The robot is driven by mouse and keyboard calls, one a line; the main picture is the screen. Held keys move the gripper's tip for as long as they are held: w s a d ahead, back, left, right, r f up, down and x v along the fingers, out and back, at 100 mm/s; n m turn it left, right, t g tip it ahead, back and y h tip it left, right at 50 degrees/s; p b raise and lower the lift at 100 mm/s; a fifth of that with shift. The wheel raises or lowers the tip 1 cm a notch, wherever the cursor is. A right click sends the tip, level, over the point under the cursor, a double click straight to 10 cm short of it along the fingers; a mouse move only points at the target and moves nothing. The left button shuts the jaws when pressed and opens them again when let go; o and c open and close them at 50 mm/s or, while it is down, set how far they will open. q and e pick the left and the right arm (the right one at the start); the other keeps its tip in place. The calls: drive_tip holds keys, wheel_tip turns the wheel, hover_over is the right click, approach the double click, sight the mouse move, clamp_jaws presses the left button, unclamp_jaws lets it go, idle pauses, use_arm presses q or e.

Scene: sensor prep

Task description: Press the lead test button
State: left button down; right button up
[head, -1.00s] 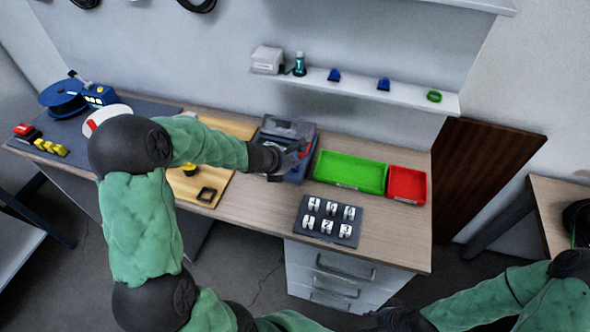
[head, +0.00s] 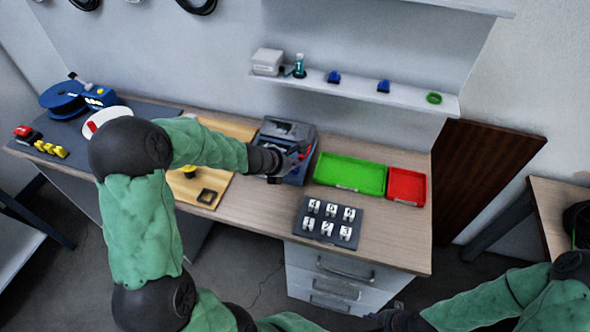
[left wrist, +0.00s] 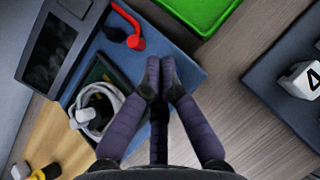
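A blue and grey tester (head: 290,131) with a dark screen stands on the bench; its blue face (left wrist: 187,75) fills the middle of the left wrist view. A red clip-like part (left wrist: 130,35) and a coiled white cable (left wrist: 98,108) lie on or in it. My left gripper (head: 296,160) is over the tester's front right part. In the left wrist view its fingertips (left wrist: 159,78) are together with nothing seen between them. I cannot make out the lead test button; the fingers may hide it. My right gripper (head: 392,319) is low at the bottom edge, partly out of view.
A green tray (head: 350,173) and a red tray (head: 407,186) stand right of the tester. A dark board with numbered white blocks (head: 329,221) lies in front of them. A wooden board (head: 212,195) lies to the left. A shelf (head: 400,95) runs above.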

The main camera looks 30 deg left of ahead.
sight(294, 172)
use_arm(q)
drive_tip(key=shift+f, duration=0.1)
drive_tip(key=shift+f+b, duration=0.3)
drive_tip(key=shift+b, duration=0.2)
drive_tip(key=shift+f+b, duration=0.45)
idle(0.7)
drive_tip(key=shift+r, duration=0.15)
drive_tip(key=shift+r+p, duration=0.7)
drive_tip(key=shift+p, duration=0.1)
wheel_tip(294, 172, up, 5)
drive_tip(key=p, duration=0.4)
drive_tip(key=shift+r+p, duration=0.1)
drive_tip(key=shift+p, duration=0.3)
